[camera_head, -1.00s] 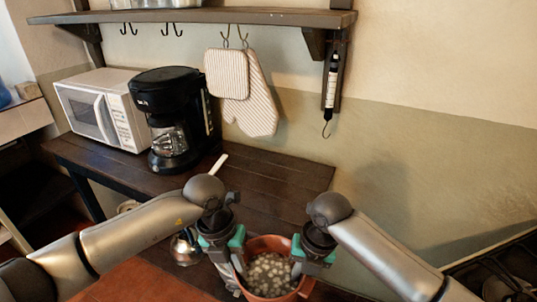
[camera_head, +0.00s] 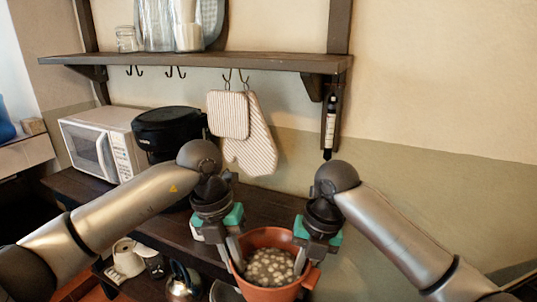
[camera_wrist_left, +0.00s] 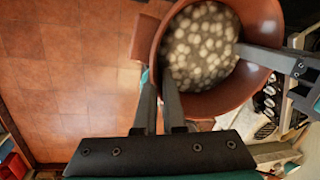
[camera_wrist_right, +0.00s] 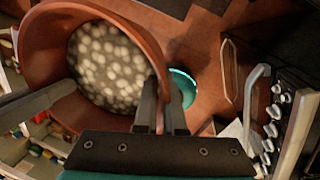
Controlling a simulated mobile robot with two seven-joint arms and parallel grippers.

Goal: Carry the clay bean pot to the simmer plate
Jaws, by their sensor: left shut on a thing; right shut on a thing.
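The clay bean pot (camera_head: 265,294) is reddish brown, open at the top and full of pale beans. It hangs between my two grippers in front of the dark wooden counter and looks about upright. My left gripper (camera_head: 236,258) is shut on its left side, and my right gripper (camera_head: 302,258) on its right side. The left wrist view shows the pot (camera_wrist_left: 225,100) at top centre, above the left fingers (camera_wrist_left: 160,80). The right wrist view shows it (camera_wrist_right: 35,60) at upper left. The pot's underside is hidden. I cannot make out the simmer plate.
A stove front with pale knobs and a handle (camera_wrist_right: 257,90) is at the right in the right wrist view. A kettle (camera_head: 184,283) stands lower left. A shelf (camera_head: 200,60) runs above.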

